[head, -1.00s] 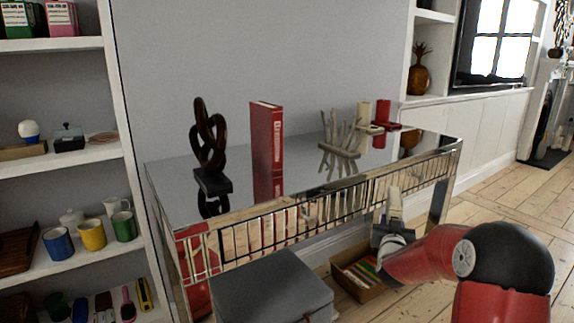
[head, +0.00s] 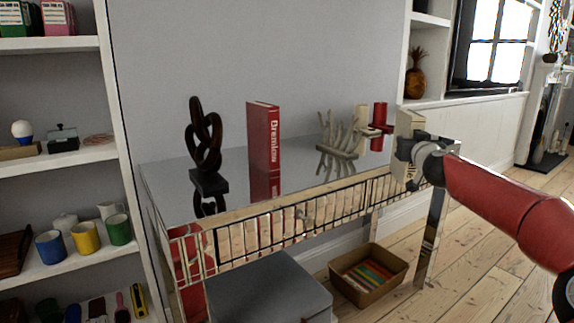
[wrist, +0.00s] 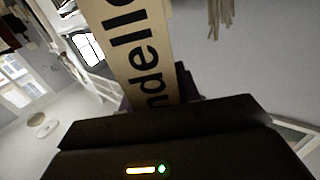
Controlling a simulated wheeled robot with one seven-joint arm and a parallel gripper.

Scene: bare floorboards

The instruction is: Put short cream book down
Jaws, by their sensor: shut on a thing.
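The short cream book (wrist: 135,45) is in my gripper, with large dark letters on its spine in the wrist view. My gripper (head: 405,146) is shut on the book, at the right end of the mirrored console table (head: 225,178). The book looks roughly upright there. I cannot tell how far it is above or in front of the tabletop.
On the tabletop are a dark knotted sculpture (head: 206,145), a standing red book (head: 264,137), a pale branching ornament (head: 338,140), and a cream-and-red pair of upright objects (head: 379,118) close to my gripper. The middle front is bare. A box of coloured items (head: 368,275) is on the floor.

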